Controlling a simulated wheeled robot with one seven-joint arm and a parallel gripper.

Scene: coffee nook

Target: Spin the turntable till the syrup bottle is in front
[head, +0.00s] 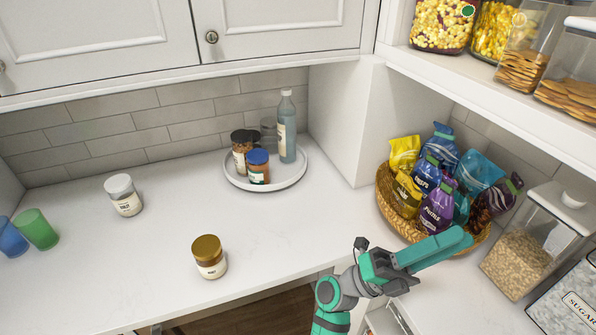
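The turntable (283,187) is a round white tray with a raised rim, on the counter against the tiled wall. The likely syrup bottle (288,137) is tall and blue-grey with a pale label, upright at the tray's back right. A blue-lidded jar (259,172) stands at the tray's front left. A dark-lidded jar (240,157) stands behind it to the left. Another item (268,128), partly hidden, stands at the back. My teal and grey arm is at lower right, apart from the turntable.
A brown-lidded jar (209,258) stands on the counter in front of the turntable. A white-lidded jar (123,196) and cups (37,230) are to the left. A basket (384,203) of snack bags is at right, behind my arm.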

